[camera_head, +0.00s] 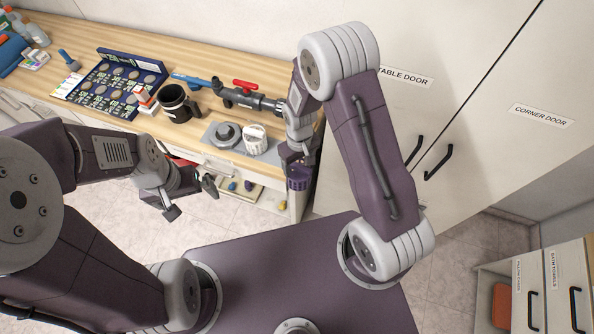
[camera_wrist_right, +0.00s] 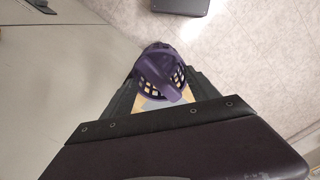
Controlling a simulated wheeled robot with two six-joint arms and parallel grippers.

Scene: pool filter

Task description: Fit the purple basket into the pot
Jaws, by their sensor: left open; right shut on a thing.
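The purple basket (camera_head: 298,181) hangs from my right gripper (camera_head: 297,158), in front of the counter's edge and above the floor. In the right wrist view the slotted basket (camera_wrist_right: 154,65) sits between the fingers of the right gripper (camera_wrist_right: 166,92), which is shut on its upper part. A black open-topped vessel (camera_head: 177,104), which looks like the pot, stands on the counter to the left, well apart from the basket. Its inside is mostly dark. My left gripper (camera_head: 192,199) is open and empty, low in front of the counter.
A grey plate (camera_head: 213,143) on the counter carries a dark round part (camera_head: 228,133) and a white cup-like piece (camera_head: 255,140). Behind are pipes with a red valve handle (camera_head: 246,84). A blue coin board (camera_head: 110,84) lies left. Cabinet doors (camera_head: 450,90) stand right.

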